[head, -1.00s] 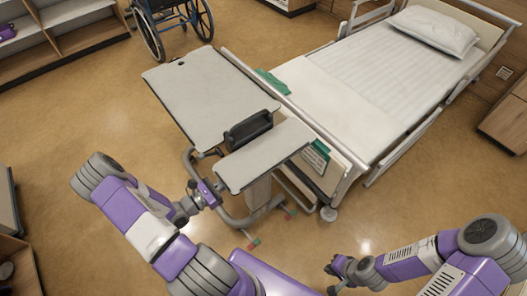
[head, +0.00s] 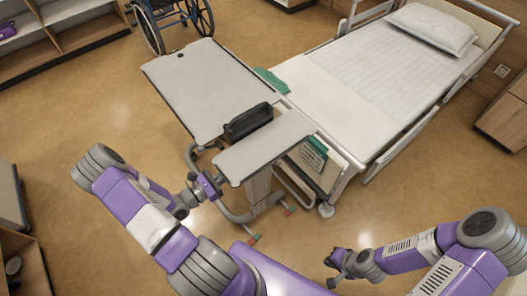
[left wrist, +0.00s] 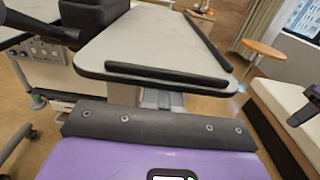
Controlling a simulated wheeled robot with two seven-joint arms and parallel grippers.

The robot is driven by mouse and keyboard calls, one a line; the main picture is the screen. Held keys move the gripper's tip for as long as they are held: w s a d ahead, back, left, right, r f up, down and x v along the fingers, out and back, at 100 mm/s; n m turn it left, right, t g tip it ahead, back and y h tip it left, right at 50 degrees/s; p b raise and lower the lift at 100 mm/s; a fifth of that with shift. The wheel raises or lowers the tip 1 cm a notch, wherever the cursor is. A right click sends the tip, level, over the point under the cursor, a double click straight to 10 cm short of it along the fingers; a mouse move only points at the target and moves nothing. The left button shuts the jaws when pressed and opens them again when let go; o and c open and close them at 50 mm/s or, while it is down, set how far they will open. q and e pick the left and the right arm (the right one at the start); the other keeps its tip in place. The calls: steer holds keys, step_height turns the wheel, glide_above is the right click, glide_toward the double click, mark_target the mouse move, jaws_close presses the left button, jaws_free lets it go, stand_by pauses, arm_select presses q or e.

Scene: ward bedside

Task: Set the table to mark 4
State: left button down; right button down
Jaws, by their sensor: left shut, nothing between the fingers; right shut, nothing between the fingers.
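The overbed table has a large grey top (head: 205,85) and a smaller grey leaf (head: 265,145), with a black box-like part (head: 248,121) between them. It stands beside the foot of the bed, on a wheeled frame (head: 240,214). No mark 4 is legible. My left gripper (head: 216,182) is shut and empty, at the near left corner of the smaller leaf; its fingertips are partly hidden and contact is unclear. In the left wrist view a grey top (left wrist: 160,45) with dark edge strips fills the middle. My right gripper (head: 334,269) is shut and empty, low over the floor.
The bed (head: 345,95) with a pillow (head: 432,28) stands right of the table. A wheelchair (head: 165,22) is behind it. Shelves (head: 75,35) are at the far left and a cabinet (head: 503,115) at the right. Floor left of the table is clear.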

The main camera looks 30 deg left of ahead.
arm_select(q)
steer(key=shift+r, duration=0.55)
steer(key=shift+f, duration=0.25)
steer(key=shift+f, duration=0.35)
steer(key=v, duration=0.9)
